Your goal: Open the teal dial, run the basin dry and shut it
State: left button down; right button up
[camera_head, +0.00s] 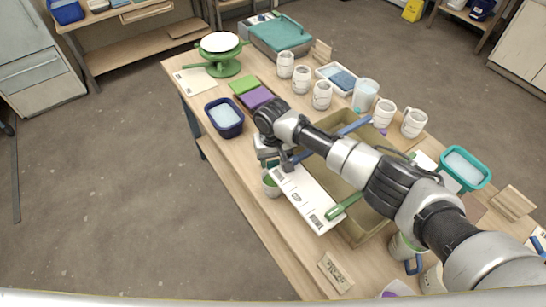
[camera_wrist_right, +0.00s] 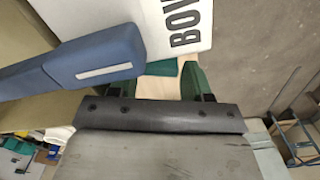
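The tan basin (camera_head: 375,222) sits in the middle of the wooden table, partly hidden beneath my right arm. My right gripper (camera_head: 270,164) is at the table's front edge, left of the basin. In the right wrist view, its dark green fingers (camera_wrist_right: 165,82) stand apart with pale tabletop between them. A teal piece (camera_wrist_right: 162,68), possibly the dial, shows just beyond the gap; I cannot tell whether the fingers touch it. A small cup with green (camera_head: 271,187) is just below the gripper. The basin's water level is not clear. My left gripper is not in view.
A blue bar (camera_head: 355,127) crosses the basin and lies close to my gripper in the right wrist view (camera_wrist_right: 100,55). A white labelled board (camera_head: 306,197) and green handle (camera_head: 343,207) are at the basin's front. Several white mugs (camera_head: 322,95) stand behind it.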

jog(key=shift+c, duration=1.1)
jog(key=c, duration=0.4)
jog(key=shift+n, duration=0.6)
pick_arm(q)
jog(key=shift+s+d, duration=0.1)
pick_arm(e)
jog(key=o, duration=0.7)
jog(key=shift+c, duration=0.2)
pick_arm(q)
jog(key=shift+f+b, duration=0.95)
pick_arm(e)
notch_tip(320, 180, up, 11)
